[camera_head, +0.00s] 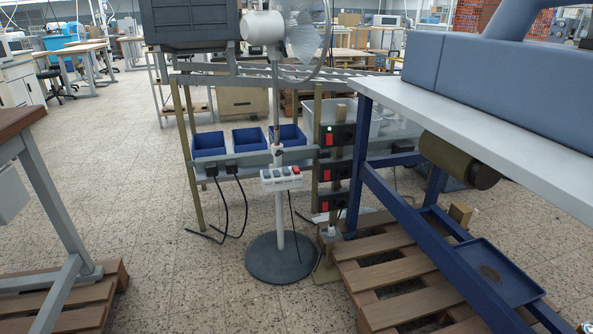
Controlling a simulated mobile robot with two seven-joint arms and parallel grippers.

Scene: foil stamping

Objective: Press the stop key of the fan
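The fan (278,110) stands on a round dark base (280,257) in the middle of the head view. Its pole is upright, and its head and cage are cut off by the top edge. A pale key box (281,179) sits on the pole at mid-height. It has a row of several small keys, mostly grey-blue, with a red key (296,169) at the right end. The lettering is too small to read. Neither of my grippers is in view.
Blue bins (249,141) and red switches (327,172) on a rack are close behind the fan. A white-topped machine table (430,115) and wooden pallet (400,275) stand at the right. A brown-topped table (18,122) is at the left. The floor (185,285) before the fan is clear.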

